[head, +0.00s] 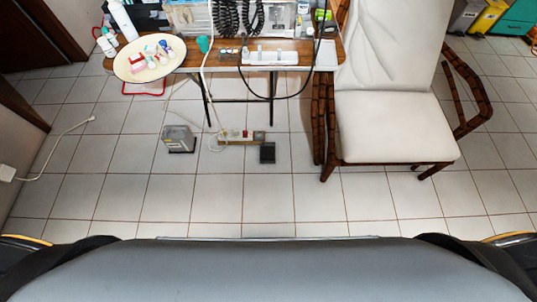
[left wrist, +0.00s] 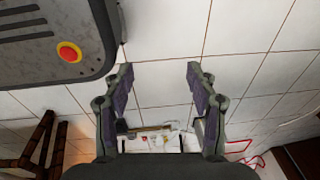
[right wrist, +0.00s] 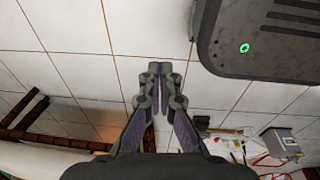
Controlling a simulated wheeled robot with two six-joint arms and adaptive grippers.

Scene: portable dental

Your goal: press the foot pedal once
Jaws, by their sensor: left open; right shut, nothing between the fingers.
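The foot pedal appears to be the small dark block (head: 267,152) on the tiled floor, just right of and in front of a power strip (head: 240,138). It also shows as a small dark block in the left wrist view (left wrist: 122,126) and in the right wrist view (right wrist: 201,123). My left gripper (left wrist: 158,69) is open and empty, with floor tiles between its fingers. My right gripper (right wrist: 160,68) is shut with nothing in it. Both grippers are apart from the pedal. Neither gripper shows in the head view.
A grey box (head: 178,139) stands on the floor left of the power strip. A wooden table (head: 225,57) with dental items stands behind them, and a white chair (head: 396,125) to the right. Cables lie on the floor. The tiles in front of the pedal are clear.

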